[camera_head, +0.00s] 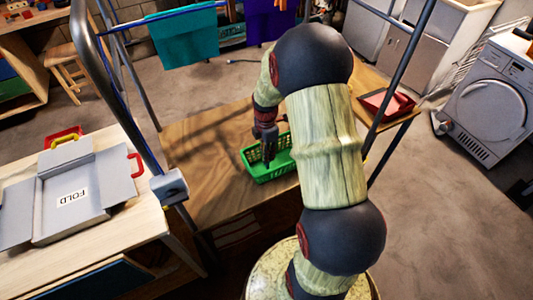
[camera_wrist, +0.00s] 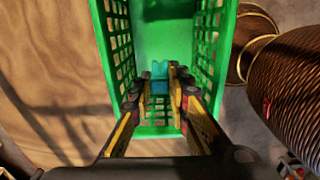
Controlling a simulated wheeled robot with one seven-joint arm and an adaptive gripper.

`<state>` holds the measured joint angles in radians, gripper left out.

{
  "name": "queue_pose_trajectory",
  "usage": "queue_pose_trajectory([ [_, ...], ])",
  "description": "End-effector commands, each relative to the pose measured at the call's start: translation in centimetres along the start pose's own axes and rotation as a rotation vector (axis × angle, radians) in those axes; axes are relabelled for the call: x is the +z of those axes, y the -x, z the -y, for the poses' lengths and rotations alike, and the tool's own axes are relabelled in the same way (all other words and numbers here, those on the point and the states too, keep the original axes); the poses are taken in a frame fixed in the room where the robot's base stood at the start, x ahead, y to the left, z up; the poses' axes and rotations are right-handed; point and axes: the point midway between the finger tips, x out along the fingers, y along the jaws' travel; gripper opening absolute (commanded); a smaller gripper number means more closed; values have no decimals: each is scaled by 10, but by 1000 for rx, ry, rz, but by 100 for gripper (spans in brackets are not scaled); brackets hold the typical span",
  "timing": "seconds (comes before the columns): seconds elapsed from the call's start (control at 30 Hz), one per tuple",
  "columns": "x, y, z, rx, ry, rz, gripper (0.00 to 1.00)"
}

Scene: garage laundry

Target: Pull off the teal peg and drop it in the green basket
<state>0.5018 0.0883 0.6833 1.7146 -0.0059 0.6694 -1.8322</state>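The green basket (camera_head: 262,178) stands on the wooden table, partly hidden by my arm in the head view. In the wrist view, the basket (camera_wrist: 222,50) lies beneath my gripper, with its slotted walls on both sides of the fingers. My gripper (camera_wrist: 160,76) points down into the basket opening. The small teal peg (camera_wrist: 160,77) is between the fingertips, which close on it from both sides. In the head view my gripper (camera_head: 268,150) shows dark over the basket, and the peg is too small to make out there.
A brown ribbed round object (camera_wrist: 295,80) stands right of the basket in the wrist view. A teal cloth (camera_head: 184,40) and a purple cloth (camera_head: 270,22) hang at the back. A red tray (camera_head: 388,104) lies at right. Metal rack poles flank the table (camera_head: 200,140).

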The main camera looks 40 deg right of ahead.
Motion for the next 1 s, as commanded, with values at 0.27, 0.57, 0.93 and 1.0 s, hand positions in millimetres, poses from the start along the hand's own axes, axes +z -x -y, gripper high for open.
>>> queue_pose_trajectory([
  [0.27,0,0,0,0,0,0,35],
  [0.57,0,0,0,0,0,0,37],
  [0.93,0,48,-2,6,0,2,37],
  [1.0,0,62,-1,5,0,1,37],
])
